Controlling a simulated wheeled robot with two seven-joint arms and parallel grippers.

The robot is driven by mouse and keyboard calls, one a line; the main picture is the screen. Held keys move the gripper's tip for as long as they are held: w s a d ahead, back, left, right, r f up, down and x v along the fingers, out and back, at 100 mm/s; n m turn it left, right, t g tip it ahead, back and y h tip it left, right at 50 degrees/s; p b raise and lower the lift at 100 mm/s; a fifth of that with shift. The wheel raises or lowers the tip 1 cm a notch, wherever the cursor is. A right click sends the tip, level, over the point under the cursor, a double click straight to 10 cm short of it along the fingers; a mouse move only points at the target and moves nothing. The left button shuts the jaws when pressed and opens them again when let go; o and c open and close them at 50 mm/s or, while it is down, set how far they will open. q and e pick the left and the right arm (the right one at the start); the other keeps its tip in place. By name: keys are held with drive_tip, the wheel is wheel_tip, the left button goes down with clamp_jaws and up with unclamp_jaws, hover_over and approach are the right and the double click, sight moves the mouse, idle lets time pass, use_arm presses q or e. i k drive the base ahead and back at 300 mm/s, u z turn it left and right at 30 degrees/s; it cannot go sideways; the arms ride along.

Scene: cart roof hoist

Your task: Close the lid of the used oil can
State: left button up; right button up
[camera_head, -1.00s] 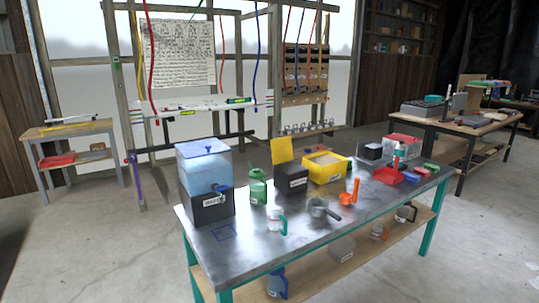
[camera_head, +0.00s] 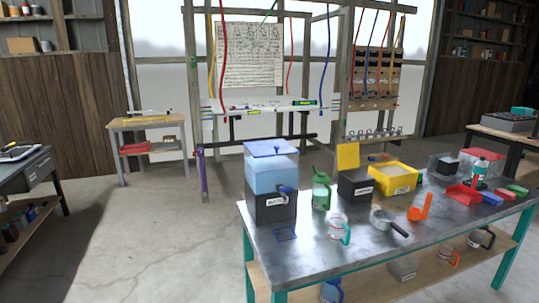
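A black box-shaped can (camera_head: 355,189) with a pale label stands on the metal-topped table, near its back edge. Its yellow lid (camera_head: 348,156) stands up, open, at the back of the can. The label is too small to read, so I cannot confirm that this is the used oil can. Neither of my grippers is in view.
Left of the can are a green jug (camera_head: 321,192) and a blue-and-black water container (camera_head: 271,181). A yellow bin (camera_head: 394,179) is close on its right. A grey pan (camera_head: 384,220), an orange scoop (camera_head: 420,208) and a clear cup (camera_head: 337,228) are in front. The floor at left is open.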

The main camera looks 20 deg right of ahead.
sight(348, 154)
drive_tip(key=u, duration=0.2)
drive_tip(key=i, duration=5.05)
drive_tip(key=z, duration=3.85)
drive_tip(key=i, duration=0.5)
